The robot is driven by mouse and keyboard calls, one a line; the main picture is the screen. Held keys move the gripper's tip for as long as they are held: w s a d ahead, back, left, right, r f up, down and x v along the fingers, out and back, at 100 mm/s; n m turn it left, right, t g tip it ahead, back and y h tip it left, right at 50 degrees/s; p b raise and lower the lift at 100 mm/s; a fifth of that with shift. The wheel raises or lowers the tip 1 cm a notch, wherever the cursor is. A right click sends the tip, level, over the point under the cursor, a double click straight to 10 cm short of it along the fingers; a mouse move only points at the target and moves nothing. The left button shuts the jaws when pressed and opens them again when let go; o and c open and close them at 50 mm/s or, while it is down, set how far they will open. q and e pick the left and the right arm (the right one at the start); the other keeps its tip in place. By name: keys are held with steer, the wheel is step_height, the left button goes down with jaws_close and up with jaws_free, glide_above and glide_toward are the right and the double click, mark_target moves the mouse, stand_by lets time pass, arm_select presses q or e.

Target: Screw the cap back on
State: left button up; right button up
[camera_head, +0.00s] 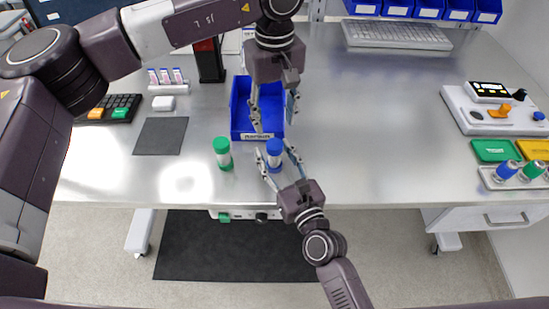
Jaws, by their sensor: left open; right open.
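A tube with a blue cap (274,146) stands upright near the table's front edge. A similar tube with a green cap (222,146) stands to its left. My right gripper (274,151) is open, with its fingers on either side of the blue-capped tube; I cannot tell whether they touch it. My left gripper (273,121) is open and points down above the blue bin (237,112), just behind the blue-capped tube. Nothing shows between its fingers. I see no separate loose cap. Both tubes appear capped from here.
A dark pad (160,136), a keypad (113,108) and a small rack of vials (167,80) are at left. A keyboard (397,35) and blue bins (430,8) are at the back. A white device (500,110) and a tray with two tubes (495,181) are at right. The centre-right table is clear.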

steer(key=shift+c, duration=0.5)
jaws_close()
